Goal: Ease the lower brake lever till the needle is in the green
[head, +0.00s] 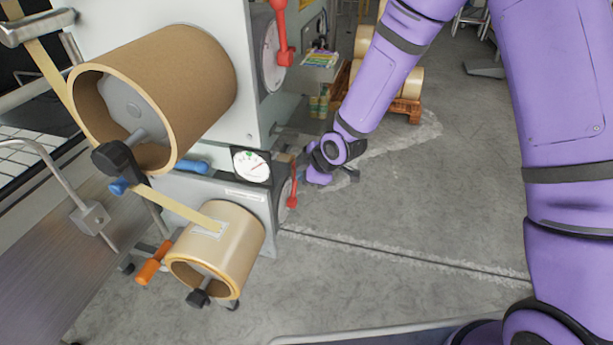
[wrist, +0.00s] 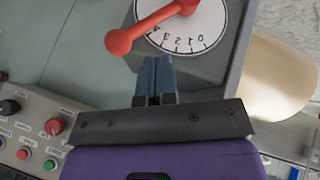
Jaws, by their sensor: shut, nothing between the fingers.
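The lower brake lever (head: 293,186) is red and sits on a pale dial on the right side of the lower grey housing. In the wrist view, a red lever (wrist: 150,27) with a round knob lies across a numbered white dial (wrist: 205,28). My gripper (wrist: 155,62) is shut and empty, its tips just below the dial and near the knob, apparently without touching. In the head view my wrist is just right of the lower lever, and the fingers are mostly hidden. The needle gauge (head: 251,166) has a white face with a green mark; its exact reading is too small to tell.
The upper red lever (head: 283,40) is above on the tall cabinet. A large brown roll (head: 190,85) and a smaller tape roll (head: 232,245) stick out at left. A control panel (wrist: 35,125) with buttons shows in the wrist view.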

